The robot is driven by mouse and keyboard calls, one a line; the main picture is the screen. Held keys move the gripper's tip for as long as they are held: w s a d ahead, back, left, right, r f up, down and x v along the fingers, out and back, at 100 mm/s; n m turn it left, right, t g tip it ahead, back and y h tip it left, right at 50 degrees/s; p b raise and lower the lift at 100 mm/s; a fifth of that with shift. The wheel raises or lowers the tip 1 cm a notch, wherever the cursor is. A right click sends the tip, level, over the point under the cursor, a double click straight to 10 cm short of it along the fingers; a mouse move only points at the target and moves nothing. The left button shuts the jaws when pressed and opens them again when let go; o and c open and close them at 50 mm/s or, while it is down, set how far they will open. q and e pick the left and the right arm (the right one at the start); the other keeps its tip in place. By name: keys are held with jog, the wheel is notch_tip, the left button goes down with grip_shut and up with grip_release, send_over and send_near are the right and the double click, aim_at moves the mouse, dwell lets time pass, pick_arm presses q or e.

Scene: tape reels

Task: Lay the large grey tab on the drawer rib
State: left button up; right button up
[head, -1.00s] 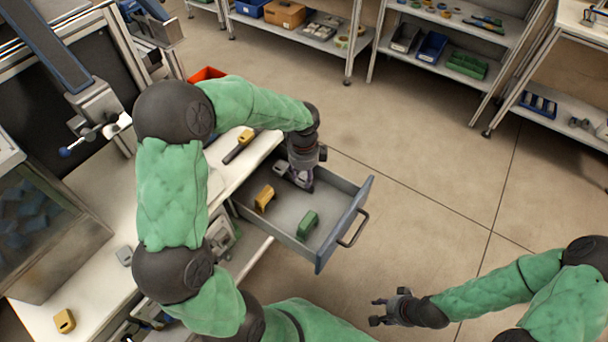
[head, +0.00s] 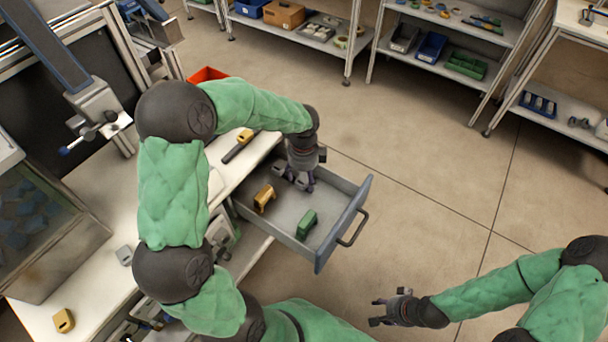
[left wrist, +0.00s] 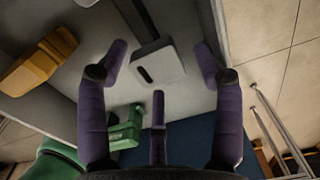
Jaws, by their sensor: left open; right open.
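The large grey tab (left wrist: 155,65) is a pale block with a dark slot, inside the open drawer (head: 346,222). It lies between the spread fingertips of my left gripper (left wrist: 158,62), with visible gaps to the side fingers. In the head view my left gripper (head: 300,180) reaches down into the drawer and mostly hides this tab. A raised strip, seemingly the drawer rib (left wrist: 138,17), runs up to the tab's far edge; I cannot tell how much of the tab rests on it. My right gripper (head: 388,308) is open and empty over the floor, apart from the drawer.
In the drawer are a yellow piece (head: 264,198), a green piece (head: 307,224) and another grey piece (head: 279,170). On the bench are a grey piece (head: 124,255) and a yellow piece (head: 64,321). Shelves stand behind; the floor right of the drawer is clear.

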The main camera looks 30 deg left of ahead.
aim_at(302, 179)
pick_arm(q)
jog(key=shift+s+d+f, duration=0.1)
jog(key=shift+s+f, duration=0.2)
jog(key=shift+f, duration=0.05)
notch_tip(302, 179, up, 14)
jog(key=p, duration=0.4)
jog(key=shift+w+f+p, duration=0.2)
jog(key=shift+f+p, duration=0.05)
jog(key=shift+p, duration=0.05)
pick_arm(e)
notch_tip(302, 179, up, 4)
jog(key=shift+r, duration=0.25)
pick_arm(q)
jog(key=shift+a, duration=0.25)
pick_arm(e)
jog(key=shift+a, duration=0.1)
